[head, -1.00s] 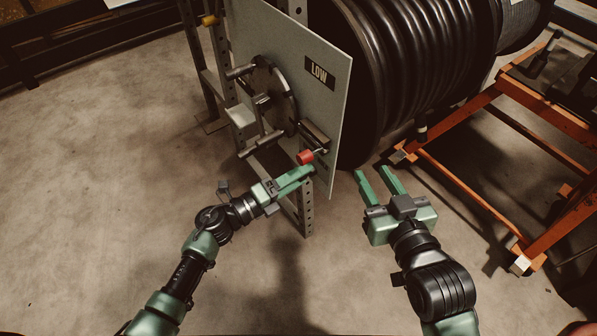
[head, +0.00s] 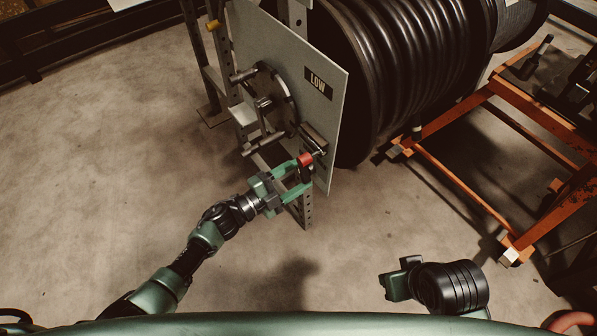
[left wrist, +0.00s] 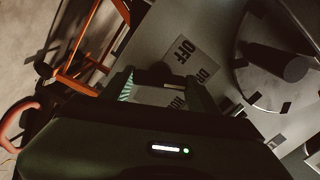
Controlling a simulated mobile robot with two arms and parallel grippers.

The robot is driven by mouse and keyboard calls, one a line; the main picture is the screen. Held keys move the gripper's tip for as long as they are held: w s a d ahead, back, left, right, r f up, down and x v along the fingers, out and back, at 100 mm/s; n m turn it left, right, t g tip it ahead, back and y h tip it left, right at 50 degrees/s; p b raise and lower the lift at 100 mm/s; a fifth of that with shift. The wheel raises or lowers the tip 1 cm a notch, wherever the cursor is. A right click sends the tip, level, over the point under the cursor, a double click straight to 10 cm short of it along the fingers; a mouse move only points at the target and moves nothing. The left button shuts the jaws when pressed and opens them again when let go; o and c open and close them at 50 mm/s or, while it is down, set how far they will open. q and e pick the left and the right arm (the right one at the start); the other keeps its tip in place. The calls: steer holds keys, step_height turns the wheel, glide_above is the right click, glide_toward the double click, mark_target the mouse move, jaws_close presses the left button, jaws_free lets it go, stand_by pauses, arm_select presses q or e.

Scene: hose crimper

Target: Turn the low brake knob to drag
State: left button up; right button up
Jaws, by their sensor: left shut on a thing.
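The low brake knob (head: 305,159) has a red end and sits at the lower right of the grey panel (head: 290,60) marked LOW. My left gripper (head: 303,173) is shut on it, one finger on each side. In the left wrist view my left fingers (left wrist: 160,85) point at the panel. A plate (left wrist: 185,55) there reads OFF, with partly covered letters DR and HO. The knob's pointing direction is hard to tell. My right arm shows at the bottom right of the head view, but its fingers do not show.
A spoked handwheel (head: 275,100) with bar handles stands left of the knob, near my left gripper. A large black hose reel (head: 400,60) is behind the panel. An orange frame (head: 480,200) stands on the right. The floor in front is clear.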

arm_select(q)
steer(key=shift+f+n, duration=0.1)
steer(key=shift+n, duration=0.2)
arm_select(e)
steer(key=shift+r, duration=0.15)
arm_select(q)
steer(key=o, duration=1.4)
steer(key=shift+c, duration=0.2)
steer(key=shift+a, duration=0.1)
steer(key=p+v, duration=0.1)
steer(key=v, duration=0.6)
steer(key=shift+s+a, duration=0.25)
steer(key=shift+s, duration=0.05)
arm_select(e)
steer(key=x, duration=0.3)
steer(key=shift+w+a, duration=0.1)
